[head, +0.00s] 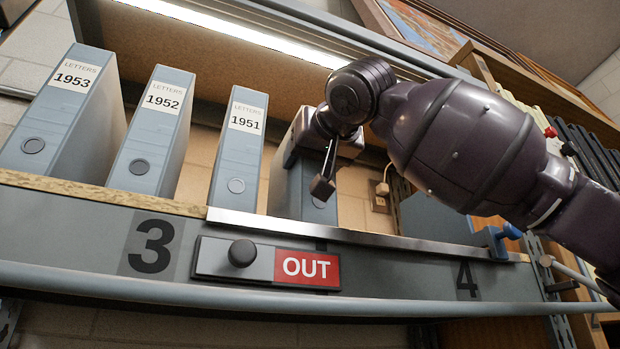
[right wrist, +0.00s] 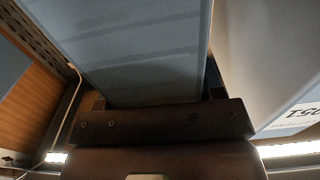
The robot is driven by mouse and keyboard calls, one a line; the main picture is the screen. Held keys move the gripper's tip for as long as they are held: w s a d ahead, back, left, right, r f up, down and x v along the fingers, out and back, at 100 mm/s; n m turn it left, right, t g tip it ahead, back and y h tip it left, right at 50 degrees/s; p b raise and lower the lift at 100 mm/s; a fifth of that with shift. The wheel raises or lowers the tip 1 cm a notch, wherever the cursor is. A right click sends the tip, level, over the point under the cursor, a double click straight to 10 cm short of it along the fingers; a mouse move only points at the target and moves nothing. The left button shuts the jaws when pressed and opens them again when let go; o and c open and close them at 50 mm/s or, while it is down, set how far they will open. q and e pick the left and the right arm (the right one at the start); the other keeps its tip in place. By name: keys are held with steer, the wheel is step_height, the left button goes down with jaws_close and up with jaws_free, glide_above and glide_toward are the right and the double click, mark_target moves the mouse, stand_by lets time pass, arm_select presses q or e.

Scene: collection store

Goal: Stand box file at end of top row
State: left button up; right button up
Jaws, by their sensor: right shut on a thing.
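A grey-blue box file (head: 290,190) stands upright at the right end of the top row, to the right of the file labelled 1951 (head: 238,150), with a narrow gap between them. My right gripper (head: 307,172) is shut on this box file from the front right, and hides much of its spine and any label. In the right wrist view the held file (right wrist: 145,45) fills the space between the fingers, with the 1951 file (right wrist: 270,55) close on the right. Whether the held file's base touches the shelf is hard to tell. My left gripper is not in view.
Files labelled 1952 (head: 153,130) and 1953 (head: 68,115) stand further left on the shelf (head: 100,232). A metal strip (head: 350,235) runs along its right front edge, with a red OUT sign (head: 307,268) below. A blue clamp-like part (head: 497,238) sits at the strip's right end.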

steer(key=o, duration=1.2)
steer(key=shift+o, duration=0.2)
arm_select(q)
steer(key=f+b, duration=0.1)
steer(key=b, duration=0.1)
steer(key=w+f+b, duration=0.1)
steer(key=b, duration=0.1)
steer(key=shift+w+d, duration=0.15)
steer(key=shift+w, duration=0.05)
arm_select(e)
steer(key=v, duration=1.2)
steer(key=shift+f, duration=0.1)
